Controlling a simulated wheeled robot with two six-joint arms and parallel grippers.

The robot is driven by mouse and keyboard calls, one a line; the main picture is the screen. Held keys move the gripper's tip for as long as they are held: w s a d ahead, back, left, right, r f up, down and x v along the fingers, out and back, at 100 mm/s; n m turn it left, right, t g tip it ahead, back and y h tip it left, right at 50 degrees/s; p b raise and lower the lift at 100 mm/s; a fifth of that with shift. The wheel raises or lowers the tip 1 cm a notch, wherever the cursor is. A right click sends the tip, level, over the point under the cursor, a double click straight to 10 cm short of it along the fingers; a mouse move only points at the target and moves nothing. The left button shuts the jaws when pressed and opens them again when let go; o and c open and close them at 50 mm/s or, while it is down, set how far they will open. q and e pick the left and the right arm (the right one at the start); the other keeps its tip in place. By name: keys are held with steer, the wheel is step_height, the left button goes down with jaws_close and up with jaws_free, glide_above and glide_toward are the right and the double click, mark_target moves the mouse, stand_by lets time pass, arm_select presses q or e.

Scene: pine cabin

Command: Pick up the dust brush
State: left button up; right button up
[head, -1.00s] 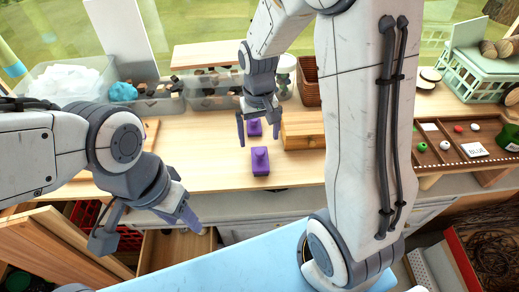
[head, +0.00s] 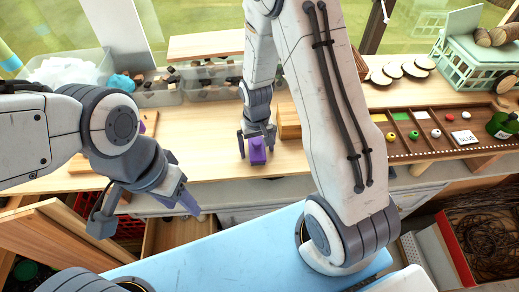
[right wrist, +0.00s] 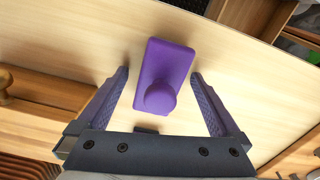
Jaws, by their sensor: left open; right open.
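The dust brush, as I take it, is a purple rectangular block (head: 257,153) with a rounded knob, on the wooden worktop (head: 210,165) near its front edge. My right gripper (head: 256,145) is over it, open, with a finger on each side. In the right wrist view the purple block (right wrist: 172,58) lies between the open fingers of the right gripper (right wrist: 159,76), with gaps on both sides and the knob nearer the palm. Part of it is hidden by the gripper in the head view. My left gripper (head: 148,212) is open and empty, in front of the worktop at left.
A wooden block (head: 290,120) stands right of my right gripper; its knob (right wrist: 5,85) shows in the right wrist view. Clear bins (head: 155,95) line the back. A compartment tray (head: 400,145) with coloured balls is at right. Worktop left of the brush is clear.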

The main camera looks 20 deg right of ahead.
mark_target(258, 141)
jaws_close()
steer(key=shift+r, duration=0.1)
steer(key=shift+w+r+b, duration=0.1)
steer(key=shift+r+b, duration=0.3)
steer(key=shift+r, duration=0.2)
step_height(258, 141, up, 3)
steer(key=shift+d+f+b, duration=0.1)
steer(key=shift+b, duration=0.5)
steer(key=s+d+r+b, duration=0.2)
steer(key=s+d+r, duration=0.4)
steer(key=s+d, duration=0.1)
steer(key=shift+s+d+r, duration=0.35)
steer(key=shift+s, duration=0.55)
